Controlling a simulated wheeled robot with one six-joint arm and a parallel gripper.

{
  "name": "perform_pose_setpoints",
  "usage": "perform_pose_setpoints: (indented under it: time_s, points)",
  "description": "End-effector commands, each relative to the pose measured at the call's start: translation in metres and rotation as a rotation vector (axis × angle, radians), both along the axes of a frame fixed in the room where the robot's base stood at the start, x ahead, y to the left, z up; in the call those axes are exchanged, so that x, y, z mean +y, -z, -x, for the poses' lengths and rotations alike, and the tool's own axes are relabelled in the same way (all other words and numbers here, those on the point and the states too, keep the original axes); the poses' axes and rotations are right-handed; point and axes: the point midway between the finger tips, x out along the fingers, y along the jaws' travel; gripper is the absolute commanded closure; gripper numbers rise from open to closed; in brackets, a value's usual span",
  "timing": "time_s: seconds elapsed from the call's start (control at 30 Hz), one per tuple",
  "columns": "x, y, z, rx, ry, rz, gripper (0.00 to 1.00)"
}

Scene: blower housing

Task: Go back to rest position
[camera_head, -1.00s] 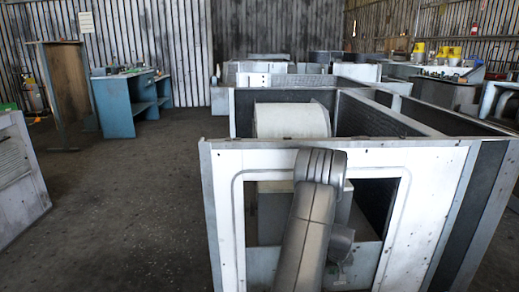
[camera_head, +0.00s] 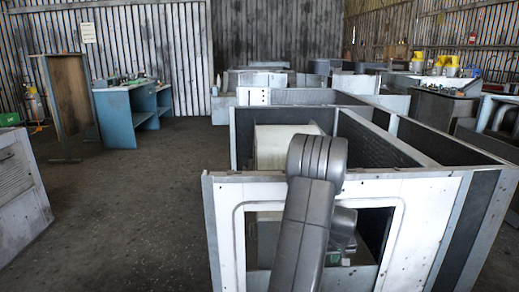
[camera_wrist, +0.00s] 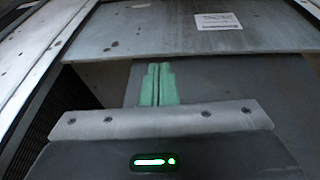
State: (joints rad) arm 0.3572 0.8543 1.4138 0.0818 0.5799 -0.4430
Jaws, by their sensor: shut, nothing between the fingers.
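My gripper shows in the wrist view with its two green fingers (camera_wrist: 158,84) together, shut and empty. Behind the fingers is a flat grey metal surface (camera_wrist: 220,78) with a white label (camera_wrist: 218,21) on a paler panel. In the head view my grey arm rises in front of the white-framed blower housing (camera_head: 430,210), and its wrist part shows through the front opening. The arm hides part of the opening and the white drum (camera_head: 270,147) behind. Whether my gripper touches the housing cannot be told.
The housing's frame edges surround the opening close to my arm. Open floor (camera_head: 140,220) lies to the left. A grey cabinet (camera_head: 18,185) stands at the far left, with a blue workbench (camera_head: 117,118) and a brown board (camera_head: 70,95) further back. More housings stand behind.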

Motion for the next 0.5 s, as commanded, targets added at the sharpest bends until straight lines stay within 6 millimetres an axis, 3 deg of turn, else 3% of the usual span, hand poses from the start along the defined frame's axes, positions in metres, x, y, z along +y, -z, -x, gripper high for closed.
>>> perform_pose_setpoints:
  time_s: [0.03, 0.2, 0.5]
  points:
    - [0.001, -0.013, 0.001, -0.003, 0.000, 0.001, 1.00]
    - [0.003, -0.039, 0.009, -0.002, 0.001, 0.001, 1.00]
    - [0.005, -0.059, 0.016, 0.000, 0.000, 0.000, 1.00]
